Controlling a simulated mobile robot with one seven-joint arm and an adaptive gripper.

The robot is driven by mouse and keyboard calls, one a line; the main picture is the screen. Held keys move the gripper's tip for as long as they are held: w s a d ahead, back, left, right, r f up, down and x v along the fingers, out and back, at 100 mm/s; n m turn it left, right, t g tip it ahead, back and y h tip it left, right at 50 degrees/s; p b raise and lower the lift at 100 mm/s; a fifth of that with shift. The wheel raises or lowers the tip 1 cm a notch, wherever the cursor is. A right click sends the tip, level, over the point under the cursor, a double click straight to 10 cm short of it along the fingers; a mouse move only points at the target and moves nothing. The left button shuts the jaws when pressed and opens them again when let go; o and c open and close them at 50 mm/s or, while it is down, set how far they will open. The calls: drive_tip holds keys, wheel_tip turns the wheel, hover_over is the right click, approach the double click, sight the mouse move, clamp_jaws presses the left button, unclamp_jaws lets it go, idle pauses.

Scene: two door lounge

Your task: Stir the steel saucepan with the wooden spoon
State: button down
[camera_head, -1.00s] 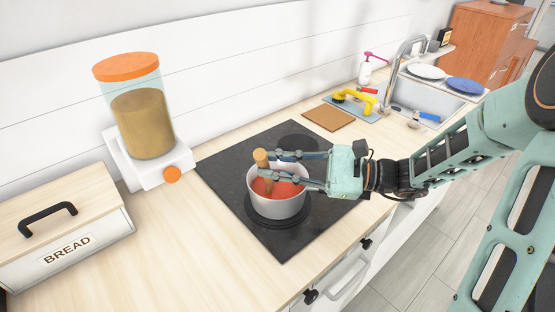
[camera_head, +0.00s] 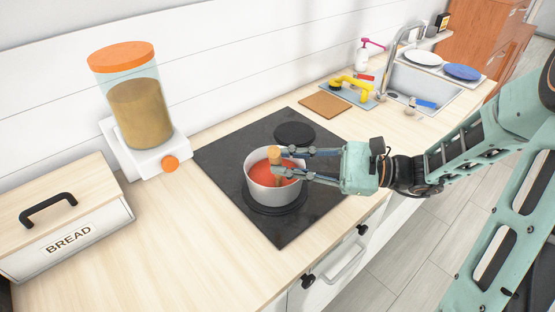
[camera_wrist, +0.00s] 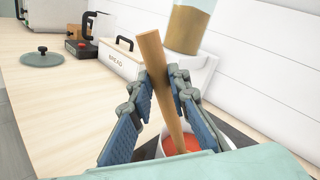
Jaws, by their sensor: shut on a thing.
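The steel saucepan (camera_head: 272,195) stands on the front ring of the black hob and holds red sauce (camera_head: 263,172). It shows partly in the wrist view (camera_wrist: 151,150), behind the fingers. The wooden spoon (camera_head: 274,153) stands in the pan, its lower end hidden in the sauce. Its handle rises between my fingers in the wrist view (camera_wrist: 160,75), leaning to the left. My gripper (camera_head: 279,162) reaches in from the right over the pan's rim and is shut on the spoon handle.
A black hob (camera_head: 230,160) lies under the pan. A bread box (camera_head: 65,225) and a dispenser with an orange lid (camera_head: 140,105) stand at the left. A brown board (camera_head: 325,104) and sink (camera_head: 420,85) lie at the back right. A grey lid (camera_wrist: 41,58) lies on the counter.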

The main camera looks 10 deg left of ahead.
drive_tip(key=shift+w+a, duration=0.3)
drive_tip(key=shift+w, duration=0.75)
drive_tip(key=shift+w+a, duration=0.25)
drive_tip(key=shift+w, duration=0.75)
drive_tip(key=shift+s+a+p, duration=0.2)
drive_tip(key=shift+s+p, duration=0.15)
drive_tip(key=shift+s, duration=0.85)
drive_tip(key=shift+s+a+p, duration=0.15)
drive_tip(key=shift+s+p, duration=0.2)
drive_tip(key=shift+s, duration=0.8)
drive_tip(key=shift+w+d+p, duration=0.15)
drive_tip(key=shift+w+d, duration=0.05)
drive_tip(key=shift+w, duration=1)
drive_tip(key=shift+w+d+p, duration=0.15)
drive_tip(key=shift+w, duration=1)
drive_tip(key=shift+s+a+p, duration=0.25)
drive_tip(key=shift+s, duration=0.95)
drive_tip(key=shift+s+a+p, duration=0.2)
drive_tip(key=shift+s, duration=0.95)
drive_tip(key=shift+w+d, duration=0.2)
drive_tip(key=shift+w, duration=0.4)
drive_tip(key=shift+w+d, duration=0.15)
drive_tip(key=shift+w, duration=0.45)
